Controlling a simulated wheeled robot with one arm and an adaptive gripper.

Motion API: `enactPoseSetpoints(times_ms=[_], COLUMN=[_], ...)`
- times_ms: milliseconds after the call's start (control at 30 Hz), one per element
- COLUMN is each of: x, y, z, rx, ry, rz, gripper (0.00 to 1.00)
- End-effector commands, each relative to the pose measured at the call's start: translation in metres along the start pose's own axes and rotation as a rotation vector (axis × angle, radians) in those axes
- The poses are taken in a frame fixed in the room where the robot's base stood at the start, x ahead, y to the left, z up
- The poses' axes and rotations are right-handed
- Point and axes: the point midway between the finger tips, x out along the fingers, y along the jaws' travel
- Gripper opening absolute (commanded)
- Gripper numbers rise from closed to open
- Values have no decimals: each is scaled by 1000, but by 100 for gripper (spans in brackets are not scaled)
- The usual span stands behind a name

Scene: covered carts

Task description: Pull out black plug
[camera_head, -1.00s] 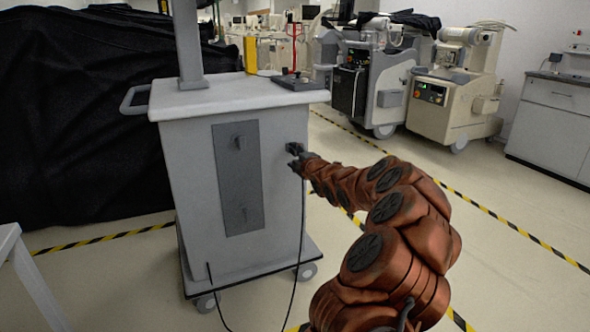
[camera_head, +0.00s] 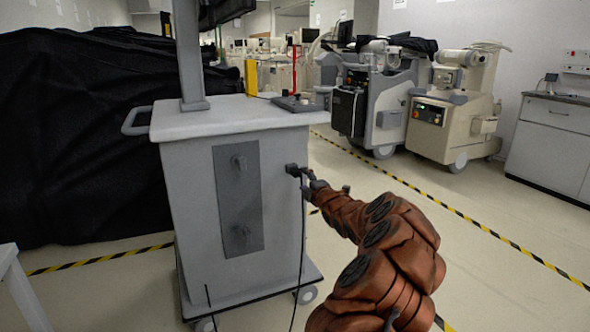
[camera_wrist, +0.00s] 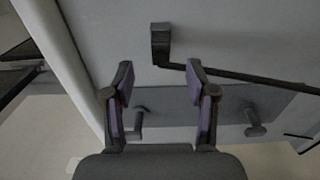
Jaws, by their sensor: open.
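The black plug (camera_head: 292,169) sits on the right part of the grey cart's (camera_head: 190,200) side face, with a black cable hanging from it. In the wrist view the plug (camera_wrist: 160,42) is a dark block against the cart's side, its cable running off to the right. My gripper (camera_head: 308,180) is just right of and slightly below the plug in the head view. In the wrist view my gripper (camera_wrist: 160,75) is open and empty. The plug lies just beyond the fingertips, roughly centred between them, with a visible gap.
A dark grey panel (camera_head: 226,195) with two protruding knobs is left of the plug. A push handle (camera_head: 135,121) sticks out at the cart's left. Black-covered equipment (camera_head: 70,140) fills the left. Beige machines (camera_head: 450,120) stand at the back right. Open floor lies right of the cart.

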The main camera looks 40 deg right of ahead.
Motion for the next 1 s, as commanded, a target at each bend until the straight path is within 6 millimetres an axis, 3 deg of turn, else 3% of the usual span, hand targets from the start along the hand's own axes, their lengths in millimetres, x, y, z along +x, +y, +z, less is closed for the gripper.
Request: enactPoseSetpoints(times_ms=[600,1000], x=[55,69], y=[-1,-1], z=[-1,-2], rx=[-2,2], ry=[1,3], rz=[-4,-2], gripper=[57,57])
